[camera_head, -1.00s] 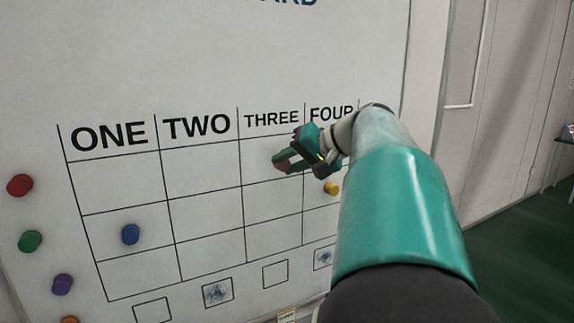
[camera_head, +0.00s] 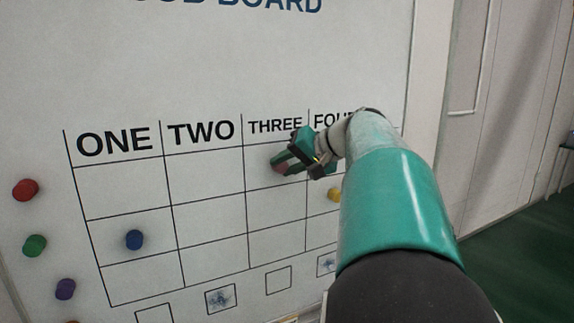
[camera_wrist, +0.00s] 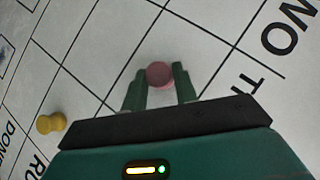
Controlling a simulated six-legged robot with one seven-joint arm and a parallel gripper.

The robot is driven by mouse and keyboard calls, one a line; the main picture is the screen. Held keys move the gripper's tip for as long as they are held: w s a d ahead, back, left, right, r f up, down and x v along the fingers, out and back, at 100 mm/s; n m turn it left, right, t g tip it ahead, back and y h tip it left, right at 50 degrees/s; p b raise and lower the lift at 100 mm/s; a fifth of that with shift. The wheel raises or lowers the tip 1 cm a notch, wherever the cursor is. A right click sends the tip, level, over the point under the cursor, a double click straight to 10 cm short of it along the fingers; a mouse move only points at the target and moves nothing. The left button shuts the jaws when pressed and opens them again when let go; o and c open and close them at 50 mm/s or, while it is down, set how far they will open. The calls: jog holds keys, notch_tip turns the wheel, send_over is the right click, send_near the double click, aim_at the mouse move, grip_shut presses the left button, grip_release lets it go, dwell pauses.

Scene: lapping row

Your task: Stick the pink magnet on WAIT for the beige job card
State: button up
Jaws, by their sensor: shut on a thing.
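The pink magnet (camera_wrist: 159,74) is held between the two fingertips of my gripper (camera_wrist: 159,84) in the wrist view. In the head view my gripper (camera_head: 284,163) is shut on the pink magnet (camera_head: 280,168), in front of the top cell of column THREE on the white board (camera_head: 330,60). I cannot tell whether the magnet touches the board. The word WAIT does not show; in the wrist view parts of row labels, DONE and one beginning RU, show at lower left. The beige job card is not clearly in view.
A yellow magnet (camera_head: 334,194) sits in column FOUR, partly behind my arm; it also shows in the wrist view (camera_wrist: 50,122). A blue magnet (camera_head: 134,240) sits in column ONE, middle row. Red (camera_head: 25,190), green (camera_head: 34,246) and purple (camera_head: 65,289) magnets line the left side.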

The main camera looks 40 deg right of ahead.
jog(key=o, duration=1)
jog(key=v, duration=1.3)
jog(key=shift+s+d+r, duration=0.1)
jog(key=shift+s+d, duration=0.1)
jog(key=shift+s, duration=0.2)
